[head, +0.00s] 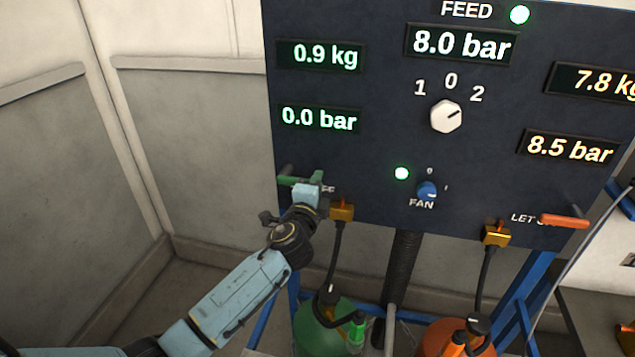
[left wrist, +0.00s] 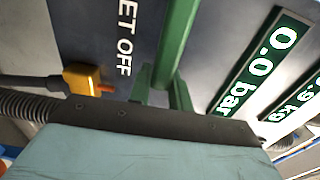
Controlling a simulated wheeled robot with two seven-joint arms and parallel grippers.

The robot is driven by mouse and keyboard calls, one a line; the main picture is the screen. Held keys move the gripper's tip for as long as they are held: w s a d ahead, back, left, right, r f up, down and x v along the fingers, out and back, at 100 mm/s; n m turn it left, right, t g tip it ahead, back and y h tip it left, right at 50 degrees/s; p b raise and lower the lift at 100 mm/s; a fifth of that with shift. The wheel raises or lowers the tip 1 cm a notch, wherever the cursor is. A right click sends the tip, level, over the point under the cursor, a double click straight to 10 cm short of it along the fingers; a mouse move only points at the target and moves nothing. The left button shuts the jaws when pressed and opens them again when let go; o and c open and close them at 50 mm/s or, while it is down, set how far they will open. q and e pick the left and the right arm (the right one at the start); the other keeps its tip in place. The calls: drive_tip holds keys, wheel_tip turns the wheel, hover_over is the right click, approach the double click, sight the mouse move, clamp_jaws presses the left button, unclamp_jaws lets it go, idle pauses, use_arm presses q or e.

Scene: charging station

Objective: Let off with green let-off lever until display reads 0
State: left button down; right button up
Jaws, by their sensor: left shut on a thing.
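The green let-off lever (head: 290,179) is on the dark panel's lower left, pointing roughly sideways. It also runs down between my fingers in the left wrist view (left wrist: 179,38). My left gripper (head: 304,188) is shut on the lever and partly hides it and its label; it also shows in the left wrist view (left wrist: 160,88). The green pressure display (head: 319,119) above the lever reads 0.0 bar, and it also shows in the left wrist view (left wrist: 258,65). My right gripper is in neither view.
A weight display (head: 319,55) reads 0.9 kg. The feed display (head: 460,44) reads 8.0 bar. An orange lever (head: 566,221) is at the panel's right. A blue fan knob (head: 427,189) and yellow connector (head: 342,210) are near my gripper. Green (head: 325,333) and orange (head: 450,338) cylinders stand below.

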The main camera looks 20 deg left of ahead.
use_arm(q)
drive_tip(key=shift+f, duration=0.15)
idle(0.3)
drive_tip(key=c, duration=1.3)
unclamp_jaws()
drive_tip(key=s, duration=0.4)
drive_tip(key=s+d, duration=0.1)
drive_tip(key=s, duration=0.3)
drive_tip(key=s+d+b, duration=0.1)
drive_tip(key=s, duration=0.4)
drive_tip(key=shift+s+d, duration=0.1)
